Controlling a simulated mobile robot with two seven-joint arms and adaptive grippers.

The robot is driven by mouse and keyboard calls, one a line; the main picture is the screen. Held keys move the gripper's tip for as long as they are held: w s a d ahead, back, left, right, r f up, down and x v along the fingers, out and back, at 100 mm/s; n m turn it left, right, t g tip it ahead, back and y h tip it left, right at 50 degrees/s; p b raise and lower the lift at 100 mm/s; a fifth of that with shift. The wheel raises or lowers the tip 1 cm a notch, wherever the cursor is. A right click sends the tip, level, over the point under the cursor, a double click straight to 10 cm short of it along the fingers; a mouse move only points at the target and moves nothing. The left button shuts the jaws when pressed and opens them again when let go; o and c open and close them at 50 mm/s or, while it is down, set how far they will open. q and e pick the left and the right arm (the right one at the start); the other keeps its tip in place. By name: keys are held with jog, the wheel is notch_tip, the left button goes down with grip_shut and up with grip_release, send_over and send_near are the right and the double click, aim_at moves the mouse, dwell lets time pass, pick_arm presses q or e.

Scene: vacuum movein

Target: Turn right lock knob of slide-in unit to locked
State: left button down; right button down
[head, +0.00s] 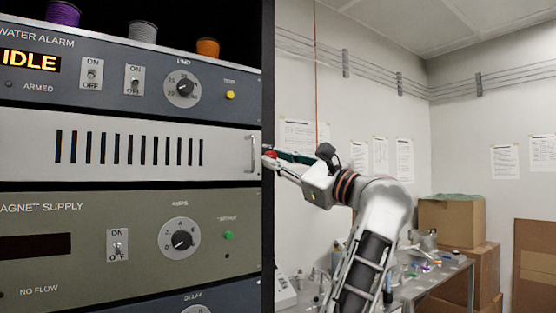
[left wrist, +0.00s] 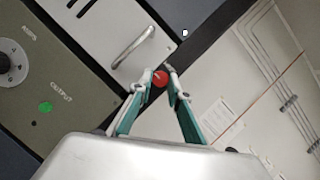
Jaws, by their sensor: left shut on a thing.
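The slide-in unit (head: 30,140) is a pale panel with a row of dark vertical slots in the rack; its metal handle (head: 253,153) is at the right end. The red lock knob (left wrist: 160,79) sits by the unit's right edge, past the handle, in the left wrist view. My left gripper (left wrist: 161,74) is shut on this knob, one fingertip on each side. In the head view the left gripper (head: 271,156) reaches the rack's right edge from the right, and the fingertips partly cover the knob. My right gripper is not in view.
The water alarm panel (head: 140,100) is above the unit and the magnet supply panel (head: 80,240) below. The unit's handle (left wrist: 133,46) is close beside my fingers. A cluttered bench (head: 440,275) and cardboard boxes (head: 450,222) stand at the right. The wall behind carries conduits and papers.

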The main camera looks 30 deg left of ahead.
pick_arm(q)
jog(key=c, duration=1.9)
grip_release()
jog(key=v, duration=0.7)
jog(key=shift+d, duration=0.25)
jog(key=shift+f, duration=0.2)
